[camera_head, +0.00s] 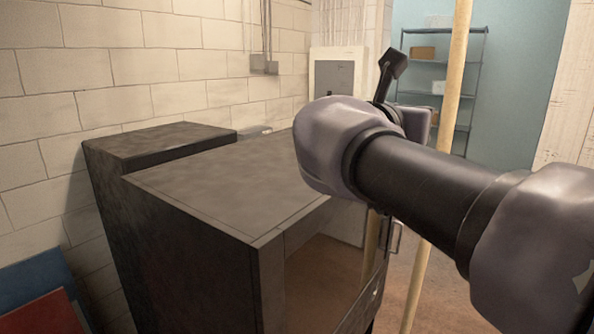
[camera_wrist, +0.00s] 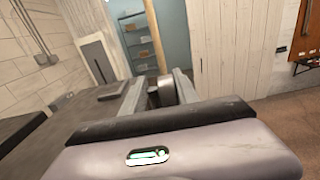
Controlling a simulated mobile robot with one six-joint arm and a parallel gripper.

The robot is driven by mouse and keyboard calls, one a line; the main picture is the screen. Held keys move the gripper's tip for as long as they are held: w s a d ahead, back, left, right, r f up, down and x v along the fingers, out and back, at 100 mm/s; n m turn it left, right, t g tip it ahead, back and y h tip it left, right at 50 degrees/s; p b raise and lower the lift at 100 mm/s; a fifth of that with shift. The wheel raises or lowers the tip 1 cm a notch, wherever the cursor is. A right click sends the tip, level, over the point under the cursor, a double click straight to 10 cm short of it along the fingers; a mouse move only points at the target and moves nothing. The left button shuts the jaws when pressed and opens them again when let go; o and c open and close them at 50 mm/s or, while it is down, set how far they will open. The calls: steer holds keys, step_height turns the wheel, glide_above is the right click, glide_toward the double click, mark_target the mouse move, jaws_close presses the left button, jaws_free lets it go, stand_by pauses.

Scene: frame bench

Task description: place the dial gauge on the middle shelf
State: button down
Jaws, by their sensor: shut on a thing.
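My gripper (camera_wrist: 161,88) shows in the wrist view, with its two grey fingers reaching forward over the dark top of the cabinet. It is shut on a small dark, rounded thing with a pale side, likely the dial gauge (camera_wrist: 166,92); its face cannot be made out. A metal shelf unit (camera_head: 484,62) with several levels stands against the far blue wall, well beyond my gripper. It also shows in the wrist view (camera_wrist: 122,28). Boxes sit on some of its levels.
A wooden pole (camera_head: 456,80) stands in front of the shelf unit. A grey panel box (camera_head: 336,78) is at the back wall. Brown floor (camera_head: 440,290) is open at right.

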steer(key=shift+d+f, duration=0.1)
steer(key=shift+f, duration=0.3)
steer(key=w+a+f+m+g+h+b, duration=0.15)
steer(key=f+b, duration=0.65)
steer(key=f, duration=1.4)
steer(key=w+a+f+m+g+h+b, duration=0.1)
steer(key=w+a+f+b, duration=0.2)
steer(key=f+b, duration=1.3)
steer(key=s+f+b, duration=0.3)
steer(key=f, duration=1.2)
steer(key=s+f+b, duration=0.4)
steer(key=f, duration=1.2)
steer(key=s+f+g+h+b, duration=0.1)
steer(key=s+f+b, duration=0.2)
steer(key=f, duration=1.3)
steer(key=shift+s+d+f+m+b, duration=0.2)
steer(key=shift+s+m+b, duration=0.2)
steer(key=shift+s, duration=0.2)
steer(key=shift+a, duration=0.1)
